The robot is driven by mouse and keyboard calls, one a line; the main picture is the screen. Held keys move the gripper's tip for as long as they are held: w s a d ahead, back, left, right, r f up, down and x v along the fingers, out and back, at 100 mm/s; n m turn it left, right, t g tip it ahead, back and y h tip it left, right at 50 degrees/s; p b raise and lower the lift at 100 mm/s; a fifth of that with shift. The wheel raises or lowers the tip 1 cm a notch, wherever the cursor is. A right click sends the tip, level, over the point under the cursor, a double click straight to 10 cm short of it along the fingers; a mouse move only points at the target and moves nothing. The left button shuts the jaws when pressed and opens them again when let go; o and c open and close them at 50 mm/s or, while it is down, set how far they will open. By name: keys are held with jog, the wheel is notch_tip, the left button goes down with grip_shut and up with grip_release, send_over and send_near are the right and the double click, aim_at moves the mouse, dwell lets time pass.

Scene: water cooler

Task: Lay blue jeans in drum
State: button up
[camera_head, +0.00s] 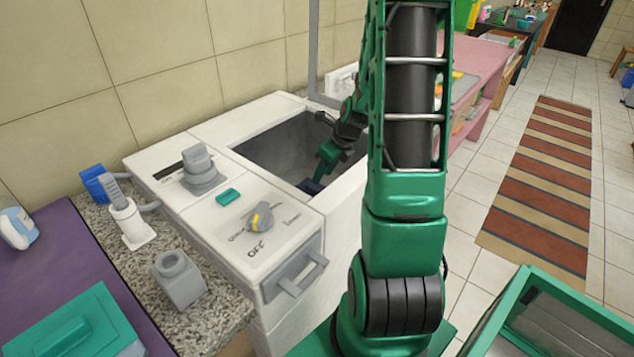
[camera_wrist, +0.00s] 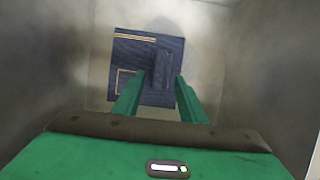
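The dark blue jeans (camera_wrist: 133,60) lie folded inside the drum, with tan stitching lines and a raised narrow part in the middle. In the head view only a dark blue bit of the jeans (camera_head: 311,186) shows below my gripper. The drum (camera_head: 283,145) is an open grey-walled well in the top of the white washing machine. My gripper (camera_wrist: 161,84) reaches down into the drum over the jeans. Its green fingers stand apart on either side of the raised part, with visible gaps. The fingertips are mostly hidden in the head view (camera_head: 318,178).
The machine's panel has a grey-yellow knob (camera_head: 259,216), a teal block (camera_head: 228,197) and a grey fixture (camera_head: 201,170). A granite counter (camera_head: 215,315) with small items adjoins it. A green-framed bin (camera_head: 560,318) stands at lower right. The tiled floor around the striped rug (camera_head: 541,180) is clear.

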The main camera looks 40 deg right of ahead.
jog(key=shift+v, duration=2.45)
jog(key=s+a+r+n+g, duration=0.15)
jog(key=a+r+n, duration=0.25)
jog(key=n, duration=0.4)
jog(key=s+a+r+n, duration=0.2)
jog(key=a+r+n, duration=0.2)
jog(key=n, duration=0.4)
jog(key=s+a+r+n, duration=0.1)
jog(key=s+n, duration=0.1)
jog(key=s, duration=0.1)
jog(key=s+a+r+n+g, duration=0.1)
jog(key=s+n, duration=0.1)
jog(key=s, duration=0.2)
jog(key=s+a+r+n, duration=0.1)
jog(key=s+a+n, duration=0.1)
jog(key=s, duration=0.2)
jog(key=shift+r+g+h, duration=0.1)
jog(key=shift+g+h, duration=0.2)
jog(key=shift+g, duration=0.05)
jog(key=s+a+n+g, duration=0.1)
jog(key=s+a+n, duration=0.2)
jog(key=s+n, duration=0.3)
jog(key=s, duration=0.3)
jog(key=shift+s+r, duration=0.3)
jog(key=shift+r, duration=0.05)
